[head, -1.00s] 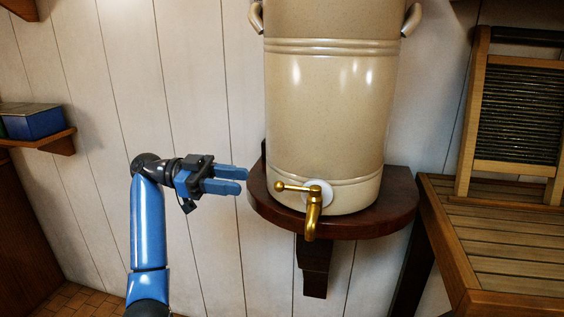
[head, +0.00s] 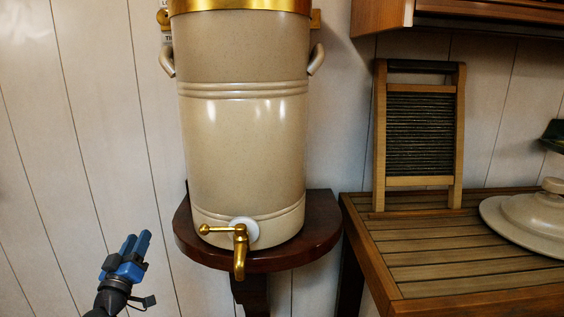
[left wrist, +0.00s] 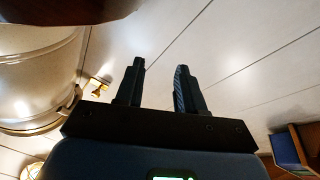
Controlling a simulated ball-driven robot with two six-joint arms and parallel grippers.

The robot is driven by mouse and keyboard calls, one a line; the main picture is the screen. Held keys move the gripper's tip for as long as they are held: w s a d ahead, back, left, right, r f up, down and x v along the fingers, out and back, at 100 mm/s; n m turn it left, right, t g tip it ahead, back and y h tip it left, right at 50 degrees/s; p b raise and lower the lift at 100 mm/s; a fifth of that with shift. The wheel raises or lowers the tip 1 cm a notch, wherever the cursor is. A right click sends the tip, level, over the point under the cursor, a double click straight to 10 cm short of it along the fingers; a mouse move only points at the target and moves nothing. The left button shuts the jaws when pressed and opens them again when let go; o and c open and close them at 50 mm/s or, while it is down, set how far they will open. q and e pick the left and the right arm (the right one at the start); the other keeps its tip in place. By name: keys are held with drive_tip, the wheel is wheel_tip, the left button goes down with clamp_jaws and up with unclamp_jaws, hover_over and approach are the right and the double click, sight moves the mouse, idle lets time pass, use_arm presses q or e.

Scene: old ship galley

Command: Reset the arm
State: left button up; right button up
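My left gripper (head: 137,239) is at the lower left of the head view, its blue fingers pointing up. It is to the left of the crock's shelf and apart from it. In the left wrist view, its two dark fingers (left wrist: 160,68) stand apart with nothing between them, against the white plank wall. My right gripper is not in view.
A beige stoneware crock (head: 245,145) with a brass tap (head: 240,250) stands on a dark wooden wall shelf (head: 190,247). To the right, a slatted table (head: 430,260) holds a washboard (head: 420,130) and a pale lid (head: 535,222). The wall area at the left is clear.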

use_arm(q)
drive_tip(key=s+d+f+m+g+p, duration=0.1)
drive_tip(key=s+d+f, duration=0.3)
drive_tip(key=s, duration=0.8)
drive_tip(key=s+d+f+m+g+p, duration=0.1)
drive_tip(key=s+d+f+p, duration=0.3)
drive_tip(key=s, duration=0.9)
drive_tip(key=s+d+f+m+g+p, duration=0.1)
drive_tip(key=s+d+f+m+p, duration=0.2)
drive_tip(key=s, duration=1)
drive_tip(key=d+f, duration=0.2)
drive_tip(key=d, duration=0.1)
drive_tip(key=shift+d+g, duration=0.15)
drive_tip(key=shift+g, duration=0.15)
drive_tip(key=shift+s, duration=0.1)
